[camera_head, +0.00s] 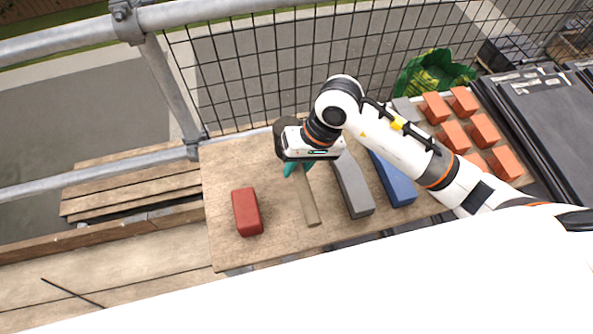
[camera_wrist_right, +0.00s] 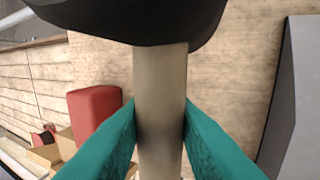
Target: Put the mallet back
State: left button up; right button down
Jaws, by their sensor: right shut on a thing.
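The mallet has a pale wooden handle (camera_head: 309,205) and a black head, which shows large at the top of the right wrist view (camera_wrist_right: 125,18). My right gripper (camera_head: 297,168) is above the wooden board (camera_head: 228,165). Its teal fingers are shut on the mallet handle (camera_wrist_right: 160,110) just below the head, one finger on each side. In the head view the gripper hides much of the mallet's upper part. The handle's free end points toward me over the board. I cannot tell whether the mallet rests on the board or is slightly lifted. My left gripper is not in view.
A red block (camera_head: 247,212) lies left of the handle; a grey block (camera_head: 353,185) and a blue block (camera_head: 393,180) lie right. Several orange bricks (camera_head: 453,135) and dark slabs (camera_head: 545,115) are farther right. A mesh fence (camera_head: 255,80) and metal rails (camera_head: 165,85) stand behind.

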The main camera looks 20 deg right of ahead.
notch_tip(320, 180, down, 4)
jog(key=shift+f, duration=0.1)
jog(key=shift+w, duration=0.1)
jog(key=shift+f, duration=0.15)
jog(key=c, duration=1.2)
grip_release()
jog(key=shift+o, duration=0.2)
